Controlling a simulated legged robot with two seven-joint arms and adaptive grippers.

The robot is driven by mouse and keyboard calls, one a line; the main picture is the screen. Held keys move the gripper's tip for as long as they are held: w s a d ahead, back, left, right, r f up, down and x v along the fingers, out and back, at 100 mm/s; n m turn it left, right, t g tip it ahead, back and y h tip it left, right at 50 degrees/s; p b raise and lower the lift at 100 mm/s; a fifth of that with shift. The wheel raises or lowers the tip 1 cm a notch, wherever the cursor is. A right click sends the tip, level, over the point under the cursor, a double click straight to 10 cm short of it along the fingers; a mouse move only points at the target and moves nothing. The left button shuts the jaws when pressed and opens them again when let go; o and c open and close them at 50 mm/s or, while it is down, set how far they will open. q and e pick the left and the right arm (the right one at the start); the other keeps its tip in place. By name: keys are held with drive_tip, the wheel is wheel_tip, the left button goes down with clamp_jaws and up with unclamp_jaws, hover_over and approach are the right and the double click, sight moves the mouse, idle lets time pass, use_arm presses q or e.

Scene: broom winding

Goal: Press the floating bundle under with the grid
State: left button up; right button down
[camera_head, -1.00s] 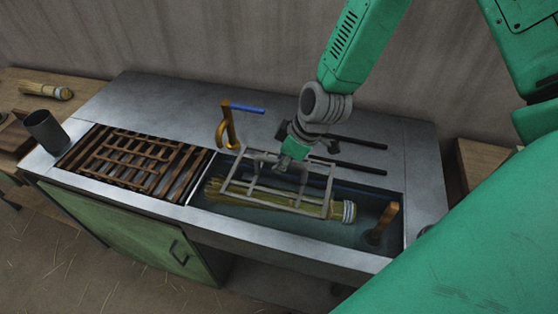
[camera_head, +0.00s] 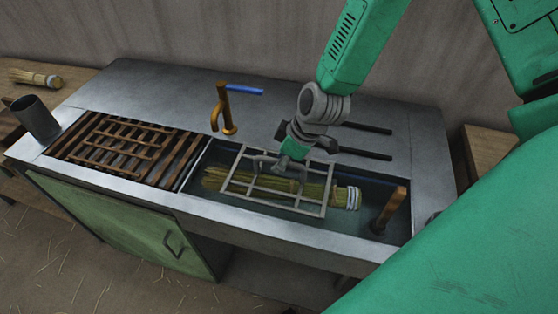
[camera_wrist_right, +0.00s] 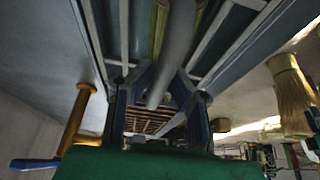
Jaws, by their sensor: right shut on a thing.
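My right gripper (camera_head: 285,163) is shut on the handle of the grey wire grid (camera_head: 328,188), over the basin (camera_head: 228,148) of dark water. The handle also shows between the fingers in the right wrist view (camera_wrist_right: 178,45). The straw bundle (camera_head: 341,196) lies lengthwise in the basin beneath the grid, its pale-banded end sticking out to the right and its loose straw end to the left. The grid's bars cross over the bundle's middle. I cannot tell whether they touch it, or how deep the bundle sits. My left gripper is not in view.
A brown slatted rack (camera_head: 118,147) fills the left of the sink top. An orange tap (camera_head: 223,112) with a blue lever stands behind the basin; an orange upright (camera_head: 389,210) stands in its right end. A grey mug (camera_head: 34,117) and another bundle (camera_head: 35,78) are far left.

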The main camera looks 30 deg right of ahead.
sight(282, 178)
drive_tip(key=shift+a+f+b, duration=0.15)
drive_tip(key=shift+f+b, duration=1)
drive_tip(key=shift+f, duration=0.3)
drive_tip(key=shift+f+b, duration=1.35)
drive_tip(key=shift+f, duration=0.75)
drive_tip(key=c, duration=0.7)
unclamp_jaws()
drive_tip(key=o, duration=0.5)
drive_tip(key=shift+o, duration=0.2)
drive_tip(key=shift+s, duration=0.1)
